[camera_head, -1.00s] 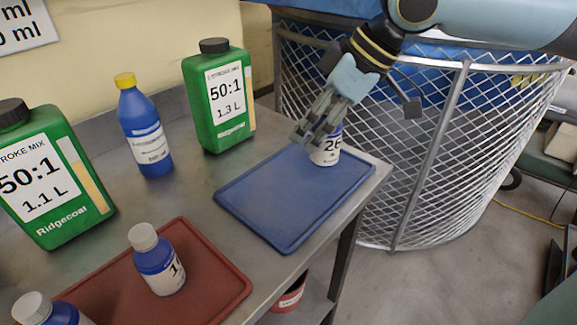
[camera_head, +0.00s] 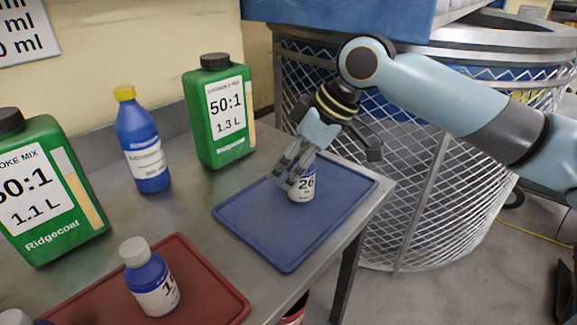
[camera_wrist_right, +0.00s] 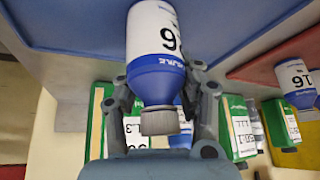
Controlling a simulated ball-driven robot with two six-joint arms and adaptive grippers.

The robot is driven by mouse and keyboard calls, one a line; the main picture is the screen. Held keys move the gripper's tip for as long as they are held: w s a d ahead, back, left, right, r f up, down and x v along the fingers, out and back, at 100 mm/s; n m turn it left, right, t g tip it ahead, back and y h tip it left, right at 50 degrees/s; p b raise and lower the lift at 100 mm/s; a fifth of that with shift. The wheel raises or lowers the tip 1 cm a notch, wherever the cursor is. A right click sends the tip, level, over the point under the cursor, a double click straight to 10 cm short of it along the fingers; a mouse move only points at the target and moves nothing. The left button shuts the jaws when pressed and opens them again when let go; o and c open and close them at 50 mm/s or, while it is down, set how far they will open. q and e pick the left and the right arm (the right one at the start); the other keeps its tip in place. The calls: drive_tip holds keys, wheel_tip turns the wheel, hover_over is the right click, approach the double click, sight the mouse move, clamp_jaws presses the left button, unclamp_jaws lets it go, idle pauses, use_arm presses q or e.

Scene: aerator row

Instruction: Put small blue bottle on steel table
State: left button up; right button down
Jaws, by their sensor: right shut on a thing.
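The small blue bottle with a white label reading 26 (camera_head: 304,187) is in my right gripper (camera_head: 289,178), above the blue tray; I cannot tell if its base touches the tray. In the right wrist view the bottle (camera_wrist_right: 157,83) lies between the two fingers of the gripper (camera_wrist_right: 163,92), which close on its shoulder near the grey cap. The steel table (camera_head: 196,207) carries the blue tray (camera_head: 262,245) at its right end. My left gripper is not in view.
A red tray (camera_head: 215,290) with a blue bottle labelled 1 (camera_head: 152,280) is at the front. A yellow-capped blue bottle (camera_head: 141,140) and two green jugs, one (camera_head: 220,115) behind, one (camera_head: 45,190) at left, stand on the table. Bare steel lies between them. A mesh bin (camera_head: 430,190) stands beyond.

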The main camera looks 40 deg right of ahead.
sight(306, 144)
drive_tip(key=c, duration=0.8)
unclamp_jaws()
drive_tip(key=shift+f, duration=0.1)
drive_tip(key=shift+c, duration=0.2)
drive_tip(key=p+v, duration=0.2)
drive_tip(key=v, duration=0.6)
drive_tip(key=p+v, duration=0.4)
drive_tip(key=shift+p, duration=0.4)
drive_tip(key=shift+s, duration=0.15)
